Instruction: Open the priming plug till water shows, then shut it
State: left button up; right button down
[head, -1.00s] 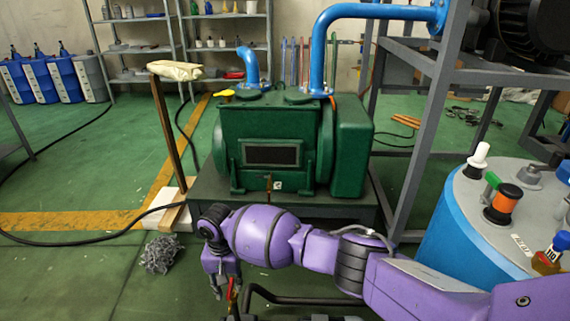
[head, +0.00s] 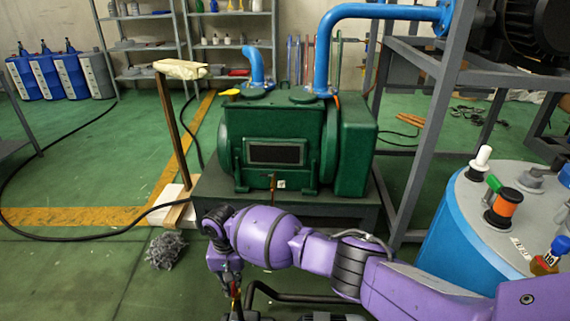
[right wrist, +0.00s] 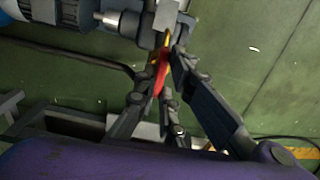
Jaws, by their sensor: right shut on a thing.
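My right gripper (head: 234,297) reaches down at the lower middle of the head view, partly hidden by its own wrist. In the right wrist view my right gripper (right wrist: 166,58) has its fingers closed together on a slim red and yellow piece (right wrist: 161,74). The piece sits against a pale metal block at the end of a blue and silver machine (right wrist: 40,28). I cannot tell for sure whether this piece is the priming plug, and no water is visible. My left gripper is out of view.
A green vacuum pump (head: 272,140) with blue pipes stands on a dark plinth behind my right arm. A blue drum (head: 450,230) with bottles on top stands at the right. A wire tangle (head: 165,250) and a black hose lie on the floor at left.

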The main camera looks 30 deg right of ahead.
jog(key=n+p, duration=0.2)
jog(key=shift+a+r+p, duration=0.1)
jog(key=shift+r+p, duration=0.15)
jog(key=shift+p, duration=0.15)
jog(key=shift+f+n+p, duration=0.1)
jog(key=shift+n+p, duration=0.3)
jog(key=shift+n, duration=0.6)
jog(key=shift+f+n, duration=0.1)
jog(key=shift+n, duration=0.8)
jog(key=n, duration=0.5)
jog(key=shift+p, duration=0.35)
jog(key=n, duration=0.3)
jog(key=shift+n, duration=1.2)
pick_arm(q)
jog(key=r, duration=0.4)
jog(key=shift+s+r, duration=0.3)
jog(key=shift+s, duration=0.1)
pick_arm(e)
jog(key=shift+n, duration=0.3)
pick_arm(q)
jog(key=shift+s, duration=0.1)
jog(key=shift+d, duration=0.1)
